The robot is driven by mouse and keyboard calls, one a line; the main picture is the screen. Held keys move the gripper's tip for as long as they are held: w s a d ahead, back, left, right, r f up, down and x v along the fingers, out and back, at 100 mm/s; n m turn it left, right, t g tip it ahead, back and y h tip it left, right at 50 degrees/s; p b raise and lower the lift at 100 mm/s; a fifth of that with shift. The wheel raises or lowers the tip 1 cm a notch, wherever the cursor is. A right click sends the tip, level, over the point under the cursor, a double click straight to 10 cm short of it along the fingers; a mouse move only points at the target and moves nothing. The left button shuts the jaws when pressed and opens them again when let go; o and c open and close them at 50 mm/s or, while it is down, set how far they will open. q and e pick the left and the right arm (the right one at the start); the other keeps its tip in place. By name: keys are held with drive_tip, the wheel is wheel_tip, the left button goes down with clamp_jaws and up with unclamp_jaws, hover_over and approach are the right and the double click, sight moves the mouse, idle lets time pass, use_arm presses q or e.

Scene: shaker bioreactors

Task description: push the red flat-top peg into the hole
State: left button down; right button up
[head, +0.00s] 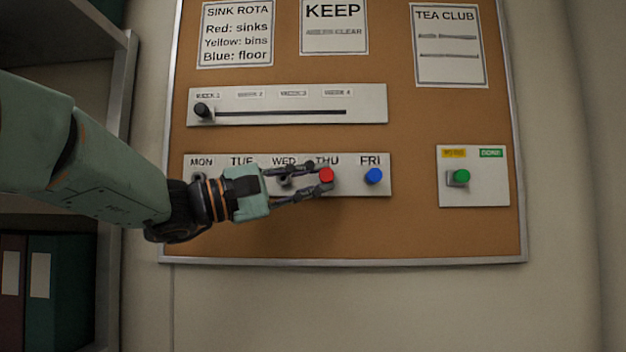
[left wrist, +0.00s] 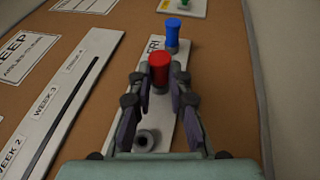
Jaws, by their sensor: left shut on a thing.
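The red flat-top peg (head: 326,175) is at the THU place on the weekday strip (head: 350,189). My left gripper (head: 316,181) comes in from the left and is shut on the red peg. In the left wrist view the red peg (left wrist: 159,68) stands between the fingertips (left wrist: 158,86), its flat top clear of them. The fingers hide its lower end, so I cannot tell how deep it sits in a hole. An empty hole (left wrist: 147,139) shows on the strip behind the fingers. My right gripper is not in view.
A blue peg (head: 373,176) stands at FRI, just right of the red one. A slider panel (head: 290,120) with a black knob (head: 203,111) is above. A green peg (head: 461,177) is on a small panel at right. Open cork (head: 330,232) lies below the strip.

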use_arm(q)
drive_tip(key=shift+b, duration=0.4)
drive_tip(key=shift+w, duration=0.5)
idle(0.6)
drive_tip(key=c, duration=1.2)
unclamp_jaws()
drive_tip(key=v, duration=1.2)
